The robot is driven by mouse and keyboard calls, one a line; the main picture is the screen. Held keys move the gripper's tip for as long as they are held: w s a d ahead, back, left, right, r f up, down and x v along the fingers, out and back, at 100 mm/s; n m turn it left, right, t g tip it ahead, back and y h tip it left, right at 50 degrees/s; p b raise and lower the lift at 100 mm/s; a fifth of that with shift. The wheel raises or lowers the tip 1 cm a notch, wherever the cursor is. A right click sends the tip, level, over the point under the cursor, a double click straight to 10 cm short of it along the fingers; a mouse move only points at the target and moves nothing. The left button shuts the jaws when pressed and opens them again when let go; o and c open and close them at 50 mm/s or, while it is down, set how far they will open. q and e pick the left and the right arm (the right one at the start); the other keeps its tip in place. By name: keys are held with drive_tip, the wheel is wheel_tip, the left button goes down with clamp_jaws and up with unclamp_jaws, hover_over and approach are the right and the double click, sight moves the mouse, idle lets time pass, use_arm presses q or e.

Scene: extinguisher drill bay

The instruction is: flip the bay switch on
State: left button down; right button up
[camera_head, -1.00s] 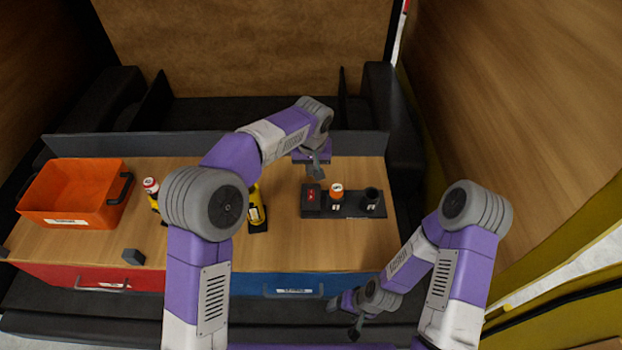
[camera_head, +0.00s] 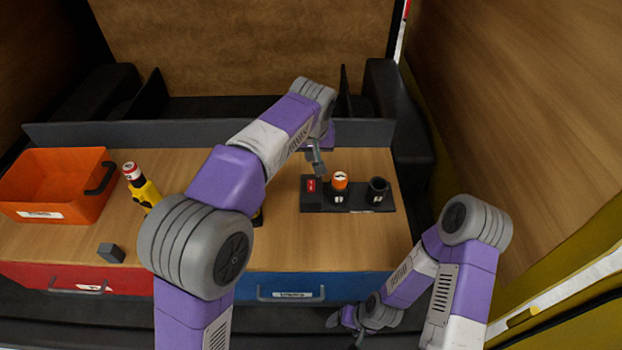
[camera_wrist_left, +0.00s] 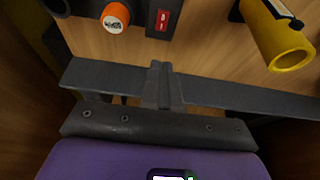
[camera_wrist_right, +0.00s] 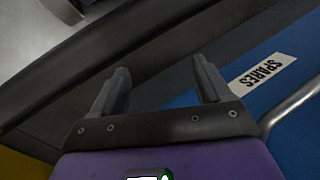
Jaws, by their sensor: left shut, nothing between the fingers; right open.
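The bay switch, a small red rocker (camera_head: 311,185) on a black box, sits at the left end of a black panel (camera_head: 358,206) on the wooden bench. It also shows in the left wrist view (camera_wrist_left: 162,20), near the top edge. My left gripper (camera_head: 319,172) is shut and empty, its fingertips just behind and slightly right of the switch in the head view. In the left wrist view its joined fingers (camera_wrist_left: 160,68) point towards the switch, with a visible gap. My right gripper (camera_wrist_right: 160,82) is open and empty, low in front of the blue drawer.
An orange-topped cylinder (camera_head: 340,181) and a black cup (camera_head: 378,188) stand on the panel right of the switch. An orange bin (camera_head: 55,187), a yellow tool (camera_head: 143,190) and a dark block (camera_head: 111,253) are at left. A yellow tube (camera_wrist_left: 280,42) shows in the left wrist view.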

sight(311, 181)
use_arm(q)
drive_tip(key=x, duration=0.4)
drive_tip(key=b+x, duration=0.1)
drive_tip(key=x, duration=0.4)
drive_tip(key=b+x, duration=0.1)
drive_tip(key=x, duration=0.4)
drive_tip(key=shift+s+f, duration=0.1)
drive_tip(key=shift+s, duration=0.2)
